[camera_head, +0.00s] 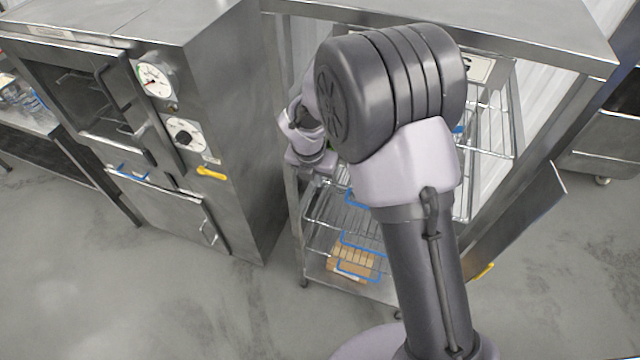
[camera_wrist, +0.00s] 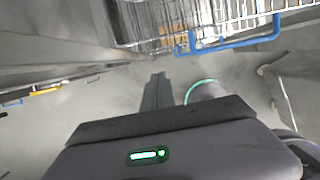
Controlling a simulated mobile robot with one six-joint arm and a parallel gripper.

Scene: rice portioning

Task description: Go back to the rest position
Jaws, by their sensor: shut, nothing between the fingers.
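My gripper (camera_wrist: 157,88) shows in the wrist view as a dark narrow pair of fingers pressed together, with nothing held. It points out over bare grey floor, below the wire basket's edge in that picture. In the head view my arm rises from the lower right and bends over. Its wrist end lies at the left, in front of the steel rack, and the fingertips are hard to make out there.
A steel rack holds wire baskets with blue handles (camera_head: 362,240); one handle (camera_wrist: 232,42) is close in the wrist view. A wooden block (camera_head: 352,262) sits low in the rack. A steel oven cabinet (camera_head: 240,130) with a yellow handle (camera_head: 211,173) stands left. Floor in front is clear.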

